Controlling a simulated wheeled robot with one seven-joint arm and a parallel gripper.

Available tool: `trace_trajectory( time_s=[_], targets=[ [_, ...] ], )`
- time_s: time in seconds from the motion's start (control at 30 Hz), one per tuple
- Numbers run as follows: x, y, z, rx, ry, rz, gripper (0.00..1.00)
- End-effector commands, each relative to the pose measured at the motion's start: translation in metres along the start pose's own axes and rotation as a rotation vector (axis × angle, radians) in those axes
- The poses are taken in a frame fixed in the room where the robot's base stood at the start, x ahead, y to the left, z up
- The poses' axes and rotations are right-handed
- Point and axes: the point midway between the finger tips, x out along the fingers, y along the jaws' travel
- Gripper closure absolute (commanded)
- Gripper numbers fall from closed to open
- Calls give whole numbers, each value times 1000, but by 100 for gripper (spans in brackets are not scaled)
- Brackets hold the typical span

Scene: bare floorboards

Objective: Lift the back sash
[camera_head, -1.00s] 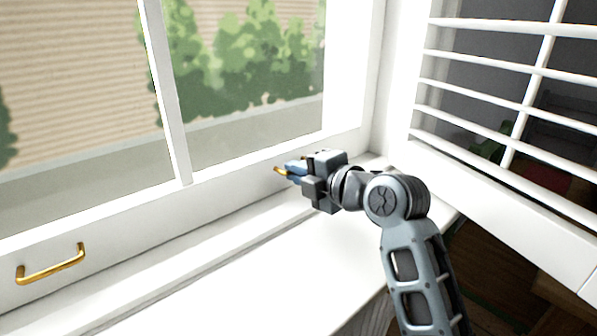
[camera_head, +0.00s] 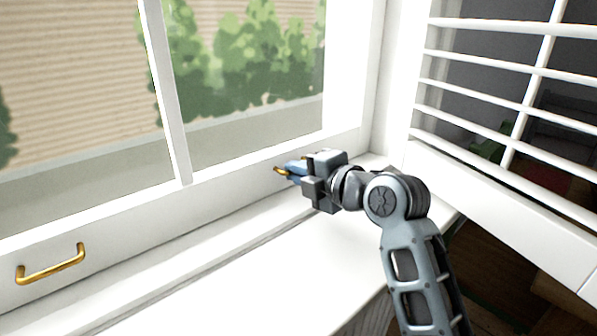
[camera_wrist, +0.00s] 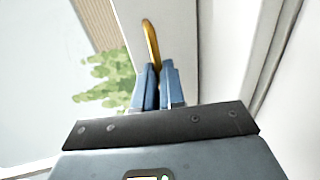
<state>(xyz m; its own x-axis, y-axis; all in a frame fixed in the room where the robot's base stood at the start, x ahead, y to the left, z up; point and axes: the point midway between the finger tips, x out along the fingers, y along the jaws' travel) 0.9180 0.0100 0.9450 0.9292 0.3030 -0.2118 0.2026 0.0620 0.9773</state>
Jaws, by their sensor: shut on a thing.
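The back sash (camera_head: 130,216) is a white window frame with a vertical bar between its panes. It stands low at the sill, and its bottom rail also shows in the wrist view (camera_wrist: 182,35). A brass handle (camera_head: 50,264) at the left of the rail is free. My gripper (camera_head: 290,172) is at the right end of the rail. Its blue fingers are shut on a second brass handle (camera_wrist: 151,45), which sticks out beyond the fingertips in the wrist view. Part of that handle is hidden by the fingers.
A white sill (camera_head: 290,250) runs below the sash and is bare. A white slatted panel (camera_head: 500,85) stands at the right, close to my arm. Dark shelves or objects behind it are hard to make out.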

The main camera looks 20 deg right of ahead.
Motion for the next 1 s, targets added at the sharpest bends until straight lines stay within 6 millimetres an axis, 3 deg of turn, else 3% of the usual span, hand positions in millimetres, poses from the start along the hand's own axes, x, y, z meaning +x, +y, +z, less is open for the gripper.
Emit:
trace_trajectory(
  time_s=[0.17,0.4,0.6,0.73,1.0],
  targets=[
    [-4,20,1,0,-1,1,100],
    [-20,91,1,-4,-2,15,100],
    [-28,130,0,-3,-3,11,100],
    [-31,141,0,-3,-3,10,100],
    [-30,139,0,-2,-2,5,100]
  ],
)
